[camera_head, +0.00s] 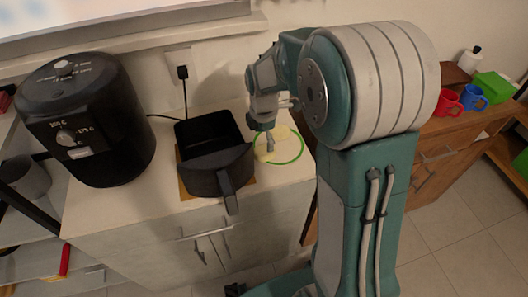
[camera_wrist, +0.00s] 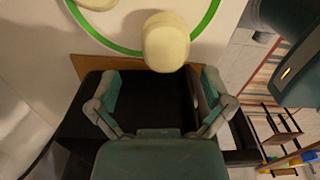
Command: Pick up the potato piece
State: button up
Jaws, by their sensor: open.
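A pale yellow potato piece (camera_wrist: 166,42) shows large in the wrist view, over the inner edge of the green-rimmed plate. Another pale piece (camera_wrist: 97,4) is cut off at the top edge. My gripper (camera_wrist: 161,82) is open and empty, its two fingers spread apart. The potato piece appears just beyond the fingertips, roughly centred between them; I cannot tell whether they touch. In the head view my gripper (camera_head: 269,146) points down at the left part of the plate (camera_head: 301,151), where a pale piece (camera_head: 265,157) shows beside it, partly hidden.
A black air fryer basket (camera_head: 207,131) with its handle toward the front lies left of the plate on a brown board (camera_head: 184,190). The black air fryer (camera_head: 88,120) stands further left. Red (camera_head: 447,101) and blue (camera_head: 474,97) mugs stand on the wooden cabinet at right.

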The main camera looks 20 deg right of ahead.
aim_at(264, 149)
jog(key=f, duration=0.4)
jog(key=shift+s+f, duration=0.25)
jog(key=shift+f, duration=0.1)
jog(key=c, duration=1.2)
jog(key=shift+r, duration=0.15)
jog(key=shift+r, duration=0.35)
notch_tip(264, 149, up, 2)
jog(key=shift+r, duration=0.15)
jog(key=s+r, duration=0.3)
jog(key=s, duration=0.1)
jog(key=s+r, duration=0.3)
jog(key=s, duration=0.2)
jog(key=s+d+r, duration=0.1)
jog(key=s+r, duration=0.2)
jog(key=s, duration=0.2)
jog(key=shift+r, duration=0.4)
